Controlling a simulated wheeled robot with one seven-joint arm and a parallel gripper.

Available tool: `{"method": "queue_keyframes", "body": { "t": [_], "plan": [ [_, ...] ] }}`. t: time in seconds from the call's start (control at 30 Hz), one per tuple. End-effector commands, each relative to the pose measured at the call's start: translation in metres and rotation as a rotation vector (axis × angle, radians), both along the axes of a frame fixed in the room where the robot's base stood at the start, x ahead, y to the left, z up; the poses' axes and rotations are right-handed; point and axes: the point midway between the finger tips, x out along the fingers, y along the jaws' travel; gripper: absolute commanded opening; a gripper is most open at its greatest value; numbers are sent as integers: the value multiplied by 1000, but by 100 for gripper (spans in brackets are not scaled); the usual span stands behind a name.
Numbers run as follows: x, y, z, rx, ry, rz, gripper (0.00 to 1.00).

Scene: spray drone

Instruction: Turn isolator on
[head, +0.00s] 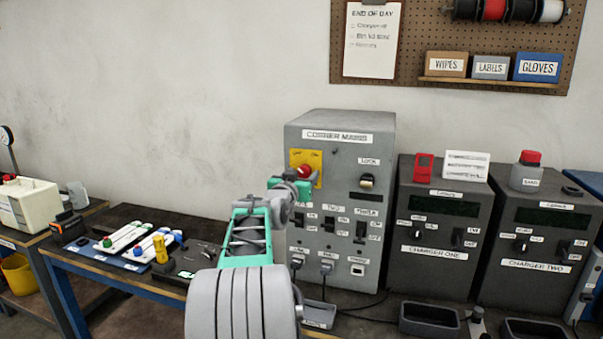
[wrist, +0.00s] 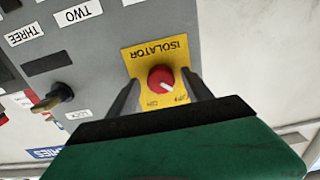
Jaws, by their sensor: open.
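The isolator is a red round knob (wrist: 161,79) with a white mark on a yellow plate (wrist: 150,57), labelled ISOLATOR with ON and OFF. In the wrist view the white mark points towards the OFF side. In the head view the knob (head: 304,171) sits on the upper left of the grey CORNER MAINS cabinet (head: 337,118). My gripper (wrist: 163,90) is open, with one dark finger on each side of the knob. I cannot tell whether the fingers touch it. In the head view my gripper (head: 297,182) is at the cabinet face and hides part of the plate.
Below and right of the isolator are a LOCK key switch (head: 366,181) and a row of black switches (head: 360,230). CHARGER ONE (head: 435,262) and CHARGER TWO (head: 530,275) stand right of the cabinet. A workbench (head: 60,252) with tools and batteries is at left.

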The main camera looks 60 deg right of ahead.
Motion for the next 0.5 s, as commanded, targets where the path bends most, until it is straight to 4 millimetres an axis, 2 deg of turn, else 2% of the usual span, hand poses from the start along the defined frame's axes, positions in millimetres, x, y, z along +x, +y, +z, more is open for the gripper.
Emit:
{"method": "queue_keyframes", "body": {
  "t": [0.23,0.5],
  "plan": [
    [1,-2,-1,1,0,2,59],
    [1,-2,-1,1,0,2,37]
  ]
}}
